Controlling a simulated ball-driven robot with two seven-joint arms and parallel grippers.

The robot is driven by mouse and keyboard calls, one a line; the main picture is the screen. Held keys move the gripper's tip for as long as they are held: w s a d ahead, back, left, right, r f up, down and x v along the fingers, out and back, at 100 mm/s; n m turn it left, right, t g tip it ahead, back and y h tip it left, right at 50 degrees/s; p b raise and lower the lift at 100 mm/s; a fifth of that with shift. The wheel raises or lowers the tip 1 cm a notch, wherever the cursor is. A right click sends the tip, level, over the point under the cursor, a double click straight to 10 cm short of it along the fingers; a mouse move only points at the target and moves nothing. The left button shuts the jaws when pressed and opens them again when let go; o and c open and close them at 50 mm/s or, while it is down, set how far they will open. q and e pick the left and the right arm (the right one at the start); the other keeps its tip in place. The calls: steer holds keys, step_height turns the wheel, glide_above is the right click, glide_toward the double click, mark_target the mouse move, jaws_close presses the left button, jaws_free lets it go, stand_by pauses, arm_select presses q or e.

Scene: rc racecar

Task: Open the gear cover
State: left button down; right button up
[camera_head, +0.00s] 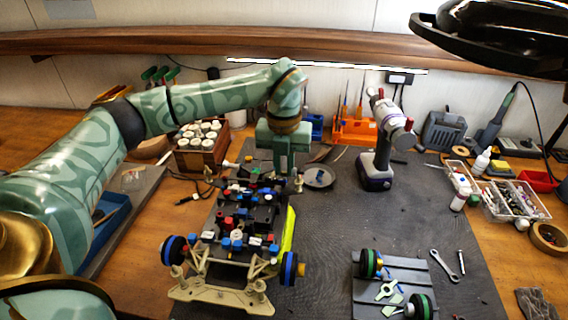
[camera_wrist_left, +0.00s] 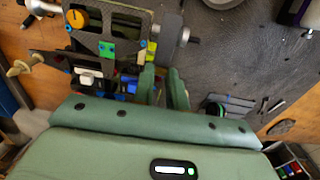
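The RC racecar (camera_head: 240,222) sits on the dark mat, its chassis crowded with black, blue and red parts. My left gripper (camera_head: 282,168) points down over the car's far end. In the left wrist view, its two green fingers (camera_wrist_left: 164,88) stand a little apart with nothing seen between them. They are beside the car's end, which shows a dark frame plate (camera_wrist_left: 112,30), an orange round part (camera_wrist_left: 77,18) and small green and yellow pieces. I cannot tell for certain which part is the gear cover. My right gripper is not in view.
A cordless power tool (camera_head: 378,145) stands right of my gripper. A small round dish (camera_head: 319,178) lies close beside it. A grey tray (camera_head: 395,287) with wheels and a wrench (camera_head: 446,266) are at the front right. The mat's middle right is clear.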

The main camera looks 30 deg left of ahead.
mark_target(284, 171)
arm_select(q)
steer(key=shift+r+p, duration=0.35)
steer(key=shift+p, duration=0.25)
steer(key=g+p, duration=0.1)
steer(key=p, duration=0.1)
steer(key=w+r+g+h+p, duration=0.1)
steer(key=p, duration=0.1)
steer(key=shift+a+r+g, duration=0.25)
steer(key=shift+g, duration=0.05)
steer(key=shift+w+r+g+h, duration=0.1)
steer(key=shift+w+g+h, duration=0.1)
steer(key=shift+g+h, duration=0.1)
steer(key=shift+w+a+g, duration=0.1)
steer(key=shift+w+g, duration=0.05)
steer(key=shift+g, duration=0.25)
steer(key=shift+w+a+h, duration=0.1)
steer(key=shift+w+h, duration=0.05)
steer(key=shift+h, duration=0.15)
steer(key=g+b, duration=0.1)
steer(key=b, duration=0.2)
steer(key=shift+w+a+g+h, duration=0.2)
steer(key=shift+w+g+h, duration=0.1)
steer(key=shift+w+g, duration=0.1)
steer(key=shift+r+b, duration=0.3)
steer(key=shift+b, duration=0.65)
steer(key=shift+g, duration=0.3)
steer(key=c, duration=1.4)
jaws_free()
